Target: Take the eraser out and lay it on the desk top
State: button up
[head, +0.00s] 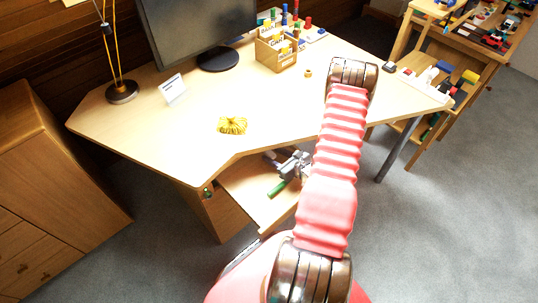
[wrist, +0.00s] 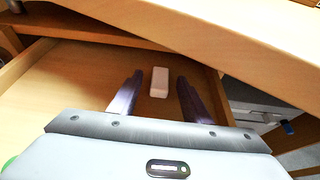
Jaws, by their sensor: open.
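The eraser (wrist: 159,82) is a small pale pinkish-white block lying on the floor of an open drawer in the wrist view. My gripper (wrist: 158,85) is open, with a dark finger on each side of the eraser and a gap to each. I cannot tell how high the fingers are above the drawer floor. In the head view my gripper (head: 290,165) is over the pulled-out drawer (head: 240,180), partly hidden by my arm, and the eraser is not visible there. The desk top (head: 190,135) is pale wood above the drawer.
The desk's edge (wrist: 230,38) overhangs the back of the drawer. A yellow tufted thing (head: 232,125) lies near the desk's front edge. A monitor (head: 200,30), a lamp (head: 122,92), a white card (head: 172,88) and a wooden box (head: 276,52) stand farther back. Bare desk top lies between them.

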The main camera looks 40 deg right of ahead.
aim_at(272, 157)
jog(key=shift+c, duration=0.6)
grip_shut()
jog(key=shift+r, duration=0.15)
jog(key=shift+r, duration=0.55)
jog(key=shift+a+r, duration=0.25)
jog(key=shift+r, duration=0.3)
jog(key=shift+a+r, duration=0.2)
jog(key=shift+r, duration=0.35)
jog(key=a, duration=1.7)
jog(key=shift+s, duration=0.25)
